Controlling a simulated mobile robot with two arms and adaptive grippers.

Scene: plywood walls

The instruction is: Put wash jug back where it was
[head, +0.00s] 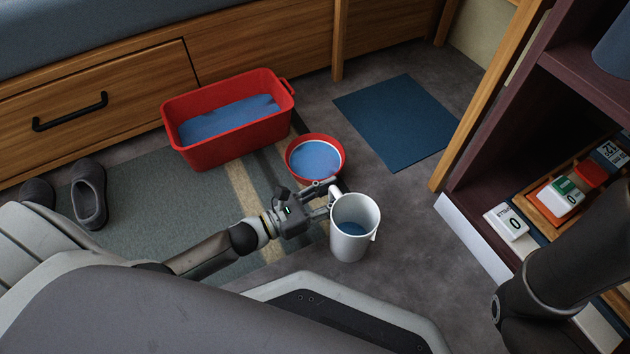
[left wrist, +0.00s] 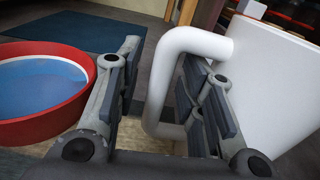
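The wash jug (head: 352,240) is white, stands upright on the grey floor and has blue liquid low inside. Its handle side faces my left gripper (head: 328,199). In the left wrist view the jug (left wrist: 270,75) fills the right side, and its handle (left wrist: 158,95) runs between my fingers. One finger is inside the handle loop, the other outside. A gap shows between the outer finger and the handle, so the gripper is open around it. My right arm enters at the lower right of the head view; its gripper is not visible.
A red round bowl (head: 341,166) of blue water stands just behind my left gripper. A red tub (head: 228,150) with blue water stands farther back. A blue mat (head: 397,120) lies bare at the back right. Slippers (head: 90,194) lie left; a dark shelf (head: 480,185) stands right.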

